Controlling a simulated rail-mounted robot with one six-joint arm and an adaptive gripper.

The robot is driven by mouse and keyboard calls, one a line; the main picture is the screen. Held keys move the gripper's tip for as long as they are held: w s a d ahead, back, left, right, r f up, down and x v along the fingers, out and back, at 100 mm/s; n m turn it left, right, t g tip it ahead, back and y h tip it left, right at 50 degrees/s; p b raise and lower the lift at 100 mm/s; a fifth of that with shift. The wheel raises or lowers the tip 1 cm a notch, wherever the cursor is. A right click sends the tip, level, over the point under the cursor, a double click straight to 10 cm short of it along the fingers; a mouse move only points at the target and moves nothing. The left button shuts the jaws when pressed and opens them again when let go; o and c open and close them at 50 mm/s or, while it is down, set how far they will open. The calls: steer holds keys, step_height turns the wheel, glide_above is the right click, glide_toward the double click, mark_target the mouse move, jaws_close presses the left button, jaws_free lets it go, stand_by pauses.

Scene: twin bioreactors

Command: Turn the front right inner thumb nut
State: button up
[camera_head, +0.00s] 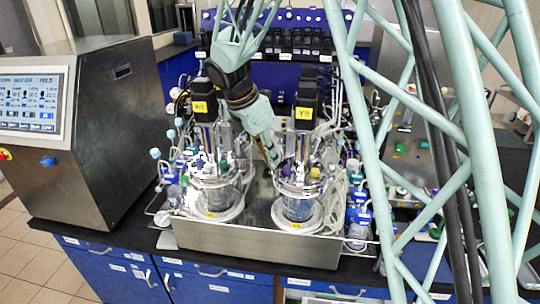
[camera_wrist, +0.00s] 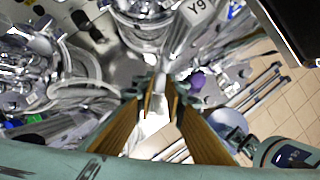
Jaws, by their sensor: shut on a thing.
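Twin glass bioreactors stand on a steel base: the left vessel (camera_head: 216,197) and the right vessel (camera_head: 299,207), each under a black motor with a yellow label. My gripper (camera_head: 275,164) reaches down between them, at the left side of the right vessel's lid.
Tubes and bottles crowd both vessels. A purple cap (camera_wrist: 197,82) sits close to the right fingertip in the wrist view. A steel control cabinet with a screen (camera_head: 33,103) stands at the left. The steel base (camera_head: 250,243) has a bare front face.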

steer(key=n+p, duration=0.1)
steer(key=n, duration=0.1)
steer(key=n+t+y+p, duration=0.1)
steer(key=shift+s+d+r+n, duration=0.15)
steer(key=shift+n, duration=0.25)
steer(key=shift+n+y+p, duration=0.6)
steer(key=shift+n+p, duration=0.7)
steer(key=shift+p, duration=0.2)
steer(key=shift+t, duration=0.3)
steer(key=o, duration=0.8)
steer(key=shift+o, duration=0.2)
steer(key=v, duration=1.1)
steer(key=shift+r, duration=0.35)
steer(key=shift+s, duration=0.15)
